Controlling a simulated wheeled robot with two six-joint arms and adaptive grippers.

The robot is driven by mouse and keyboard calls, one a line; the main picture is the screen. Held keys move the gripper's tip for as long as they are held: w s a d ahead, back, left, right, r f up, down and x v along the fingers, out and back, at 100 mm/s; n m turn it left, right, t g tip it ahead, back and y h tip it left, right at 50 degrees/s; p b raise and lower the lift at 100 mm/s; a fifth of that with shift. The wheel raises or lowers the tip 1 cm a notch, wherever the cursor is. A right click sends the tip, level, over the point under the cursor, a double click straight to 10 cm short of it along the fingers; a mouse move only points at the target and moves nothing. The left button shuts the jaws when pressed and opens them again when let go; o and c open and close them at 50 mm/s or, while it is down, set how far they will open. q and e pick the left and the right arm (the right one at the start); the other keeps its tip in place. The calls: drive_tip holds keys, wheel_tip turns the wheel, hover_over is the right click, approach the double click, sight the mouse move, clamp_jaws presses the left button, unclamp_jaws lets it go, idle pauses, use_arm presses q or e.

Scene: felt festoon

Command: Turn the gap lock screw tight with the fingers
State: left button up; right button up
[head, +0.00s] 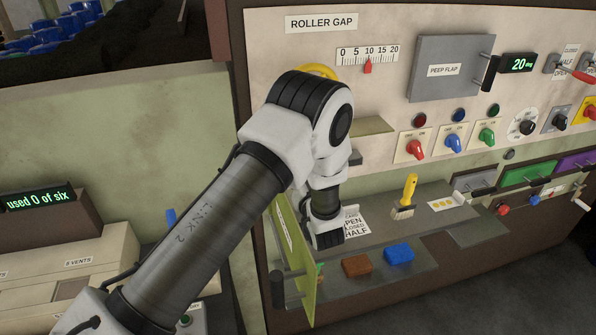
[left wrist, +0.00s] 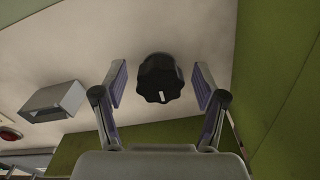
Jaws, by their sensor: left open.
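A black lobed knob with a white mark, which looks like the gap lock screw (left wrist: 160,80), stands out from the pale panel in the left wrist view. My left gripper (left wrist: 160,86) is open, with one finger on each side of the knob and a visible space on both sides. It is not clear how deep the knob lies between the fingers. In the head view my left arm covers the knob, and my fingers are hidden. My right gripper is in neither view.
An open green door (head: 308,258) stands beside my left wrist. A grey box (left wrist: 53,101) juts from the panel left of the knob. The roller gap scale (head: 368,54) has its red pointer near 10. A brown block (head: 356,265) and a blue block (head: 399,253) lie on the ledge.

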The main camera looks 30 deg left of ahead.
use_arm(q)
drive_tip(key=v, duration=0.7)
drive_tip(key=shift+s+d, duration=0.1)
